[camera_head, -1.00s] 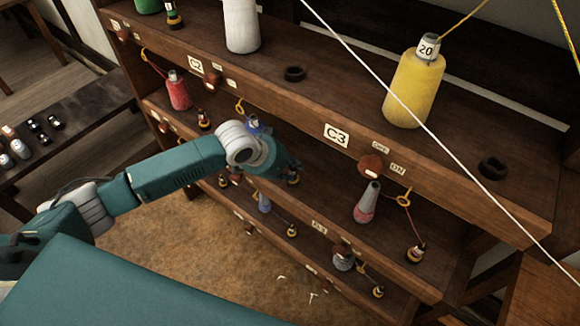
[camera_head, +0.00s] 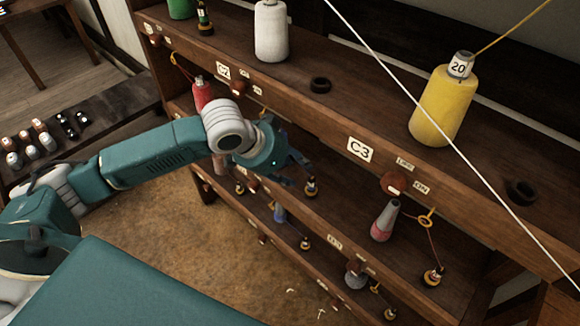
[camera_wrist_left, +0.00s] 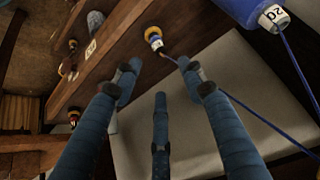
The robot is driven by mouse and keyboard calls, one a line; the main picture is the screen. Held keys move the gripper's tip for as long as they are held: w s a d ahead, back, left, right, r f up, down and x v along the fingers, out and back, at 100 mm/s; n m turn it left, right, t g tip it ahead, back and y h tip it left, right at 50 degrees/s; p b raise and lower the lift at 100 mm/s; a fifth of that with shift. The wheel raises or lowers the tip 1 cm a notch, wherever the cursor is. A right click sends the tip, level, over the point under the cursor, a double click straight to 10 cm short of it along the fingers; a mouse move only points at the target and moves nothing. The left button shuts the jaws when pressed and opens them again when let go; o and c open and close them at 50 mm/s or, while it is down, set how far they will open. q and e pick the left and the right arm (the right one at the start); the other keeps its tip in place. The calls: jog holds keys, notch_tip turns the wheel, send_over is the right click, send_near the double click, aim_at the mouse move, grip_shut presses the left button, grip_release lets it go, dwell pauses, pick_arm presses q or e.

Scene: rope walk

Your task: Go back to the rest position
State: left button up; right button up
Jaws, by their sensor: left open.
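My left gripper (camera_head: 291,166) is in front of the wooden shelf rack (camera_head: 318,125), at the height of its middle shelf. Its arm comes in from the left. In the left wrist view the gripper's blue fingers (camera_wrist_left: 155,85) are spread apart with nothing between them. A small yellow-and-black bobbin (camera_wrist_left: 154,38) shows beyond the fingertips, with a blue thread running from it. My right gripper is in neither view.
A yellow cone (camera_head: 441,105) and a white cone (camera_head: 270,32) stand on the top shelf. A red cone (camera_head: 201,92) and a grey-pink cone (camera_head: 385,221) stand lower. A white cord crosses the upper right. A dark bench (camera_head: 85,140) with small spools is at left.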

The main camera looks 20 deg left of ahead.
pick_arm(q)
jog(key=shift+v, duration=0.95)
